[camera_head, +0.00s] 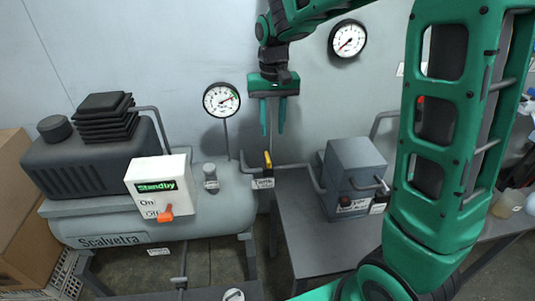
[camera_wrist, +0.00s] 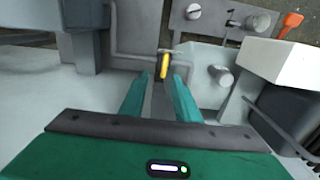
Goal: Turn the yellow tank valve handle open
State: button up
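The yellow tank valve handle (camera_head: 268,160) stands on the pipe at the right end of the grey tank (camera_head: 95,229), above a small label. It also shows in the wrist view (camera_wrist: 163,65), just beyond and between my fingertips. My gripper (camera_head: 274,132) is above the handle in the head view, pointing down. Its two green fingers are apart with nothing between them. In the wrist view my gripper (camera_wrist: 161,77) has its fingers either side of the line to the handle. I cannot tell that either finger touches it.
A control box (camera_head: 160,185) reading "Standby" has an orange On/Off switch. A round gauge (camera_head: 221,99) stands behind the tank, and another gauge (camera_head: 348,38) is on the wall. A grey press box (camera_head: 355,165) sits on the table (camera_head: 300,235) to the right. Pipes run beside the handle.

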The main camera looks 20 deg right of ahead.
aim_at(268, 157)
jog(key=f, duration=0.7)
jog(key=a+f, duration=0.1)
jog(key=f, duration=0.3)
jog(key=shift+w, duration=0.4)
